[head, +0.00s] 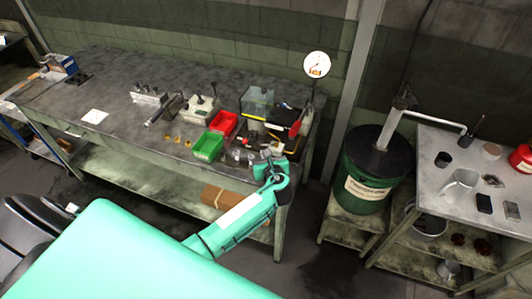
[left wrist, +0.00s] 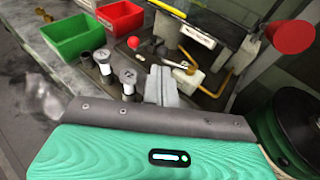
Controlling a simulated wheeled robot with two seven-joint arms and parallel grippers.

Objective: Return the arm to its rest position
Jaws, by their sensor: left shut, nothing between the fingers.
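My left arm reaches up from the bottom of the head view to the right front end of the bench (head: 110,78). The left gripper (head: 266,156) is at that bench end, small and partly hidden by the wrist. In the left wrist view its grey fingers (left wrist: 162,84) are together and empty. Two bolt-like metal pieces (left wrist: 102,62) stand just left of the fingers, apart from them. My right gripper is not in view.
A green bin (head: 208,146) and a red bin (head: 224,122) stand left of the gripper. Behind it is a machine with a clear guard (head: 257,101) and a round dial (head: 317,64). A green drum (head: 365,190) and a metal table (head: 460,150) stand to the right.

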